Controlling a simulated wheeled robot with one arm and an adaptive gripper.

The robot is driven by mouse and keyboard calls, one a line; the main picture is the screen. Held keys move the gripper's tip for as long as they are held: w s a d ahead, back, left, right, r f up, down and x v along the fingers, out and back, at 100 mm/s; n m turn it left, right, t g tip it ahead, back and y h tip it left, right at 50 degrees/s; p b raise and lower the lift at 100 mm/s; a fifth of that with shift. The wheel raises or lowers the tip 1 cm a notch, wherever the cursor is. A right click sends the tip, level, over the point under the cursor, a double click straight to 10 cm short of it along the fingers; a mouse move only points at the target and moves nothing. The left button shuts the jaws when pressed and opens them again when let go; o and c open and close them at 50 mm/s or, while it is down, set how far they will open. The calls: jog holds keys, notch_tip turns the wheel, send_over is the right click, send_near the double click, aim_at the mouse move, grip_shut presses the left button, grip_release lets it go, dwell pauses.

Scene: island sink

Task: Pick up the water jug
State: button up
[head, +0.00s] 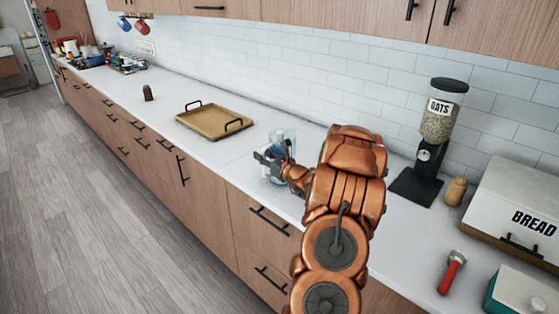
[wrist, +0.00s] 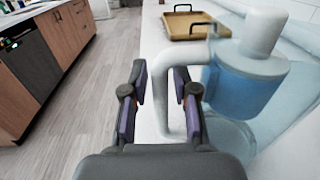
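The water jug is clear with a blue inner part and a pale lid and handle. In the head view the jug (head: 281,139) stands on the white counter, partly hidden behind my gripper (head: 270,158). In the wrist view the jug (wrist: 245,88) fills the right side, with its handle toward me. My gripper (wrist: 159,98) is open there. The upright bar of the handle shows in the gap between the fingers, nearer the right finger. The right finger overlaps the handle's opening in the picture. I see no grip on the handle; whether a finger touches it, I cannot tell.
A tan tray (head: 214,123) with black handles lies left of the jug. An oats dispenser (head: 437,130), a small bottle (head: 456,190), a bread box (head: 515,205) and a red-handled tool (head: 452,271) are to the right. A small dark object (head: 148,92) stands farther left. The tiled wall is behind.

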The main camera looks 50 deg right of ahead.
grip_shut()
dwell(0.4)
